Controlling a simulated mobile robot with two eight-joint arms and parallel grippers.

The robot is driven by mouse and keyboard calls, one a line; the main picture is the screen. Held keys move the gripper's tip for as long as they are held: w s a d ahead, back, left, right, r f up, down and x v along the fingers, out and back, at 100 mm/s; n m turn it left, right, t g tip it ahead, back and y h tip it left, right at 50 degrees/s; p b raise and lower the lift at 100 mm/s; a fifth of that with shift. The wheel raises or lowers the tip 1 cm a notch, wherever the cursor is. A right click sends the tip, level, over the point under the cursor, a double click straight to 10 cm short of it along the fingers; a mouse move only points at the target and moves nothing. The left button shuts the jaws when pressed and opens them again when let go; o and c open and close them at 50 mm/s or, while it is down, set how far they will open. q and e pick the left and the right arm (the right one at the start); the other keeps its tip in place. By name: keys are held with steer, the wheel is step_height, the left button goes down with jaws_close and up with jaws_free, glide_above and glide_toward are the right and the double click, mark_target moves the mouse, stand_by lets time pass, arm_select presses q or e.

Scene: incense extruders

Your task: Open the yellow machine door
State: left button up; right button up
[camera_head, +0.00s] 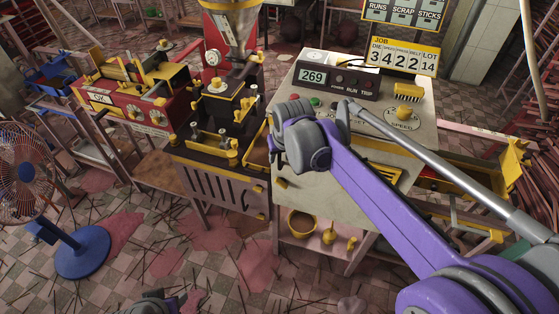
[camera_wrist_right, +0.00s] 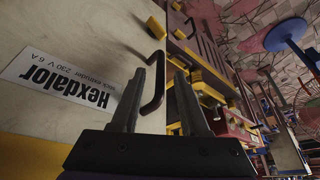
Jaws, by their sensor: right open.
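The machine door is a pale cream-yellow panel (camera_wrist_right: 75,35) with a "Hexdalor" label and a dark bent handle (camera_wrist_right: 158,82). In the head view, the cream machine front (camera_head: 312,200) stands right of centre, partly covered by my purple right arm. My right gripper (camera_wrist_right: 167,66) is open at the panel. The handle shows between its two fingers; I cannot tell whether they touch it. The door looks shut. In the head view, my right wrist hides the handle and fingers. A dark part of my left gripper (camera_head: 158,303) shows at the bottom edge, its jaws unclear.
A black-and-yellow extruder (camera_head: 220,110) stands directly left of the cream machine, with a red machine (camera_head: 150,105) further left. A blue fan (camera_head: 82,250) stands on the floor at far left. Sticks and pink powder litter the tiles. A shelf with a yellow bowl (camera_head: 302,223) sits below.

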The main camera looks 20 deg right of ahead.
mark_target(280, 159)
steer(key=shift+x, duration=1.5)
steer(key=shift+c, duration=0.3)
jaws_close()
